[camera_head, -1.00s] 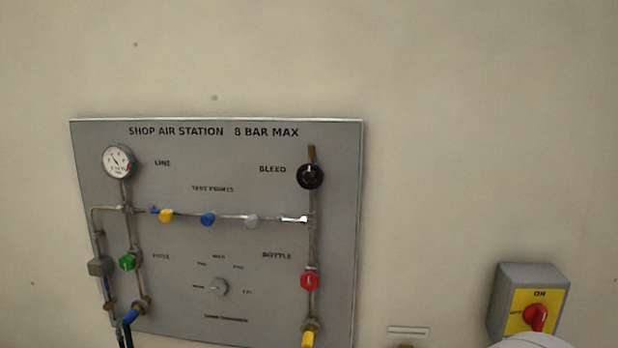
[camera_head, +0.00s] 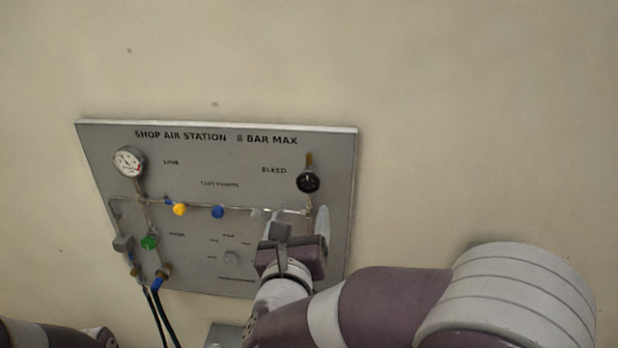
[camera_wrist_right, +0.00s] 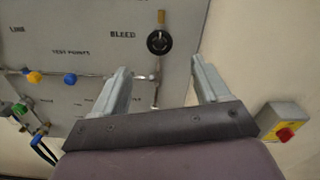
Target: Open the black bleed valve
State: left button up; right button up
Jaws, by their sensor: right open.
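The black bleed valve (camera_head: 308,183) is a round black knob on the upper right of the grey panel (camera_head: 240,150), beside the label BLEED. It also shows in the right wrist view (camera_wrist_right: 159,42), above and between my fingertips. My right gripper (camera_head: 298,218) is in front of the panel, below the knob and apart from it. In the right wrist view its two fingers (camera_wrist_right: 160,72) stand wide apart with nothing between them. It hides the red bottle valve and the yellow fitting in the head view. My left gripper is not seen; part of my left arm shows at the lower left.
A gauge (camera_head: 129,161), a green knob (camera_head: 149,242) and yellow (camera_head: 180,209) and blue (camera_head: 217,212) test points sit on the panel. Black hoses (camera_head: 160,318) hang below. A yellow and grey switch box (camera_wrist_right: 283,123) with a red knob is at the right. The wall above is bare.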

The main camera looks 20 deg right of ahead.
aim_at(307, 183)
jog(key=p+x, duration=0.5)
jog(key=x, duration=0.5)
jog(key=shift+w+r+p, duration=0.15)
jog(key=shift+w+p, duration=0.1)
jog(key=shift+p, duration=0.05)
jog(key=shift+w+d, duration=0.2)
jog(key=shift+w, duration=0.2)
jog(key=shift+f, duration=0.25)
jog(key=c, duration=1)
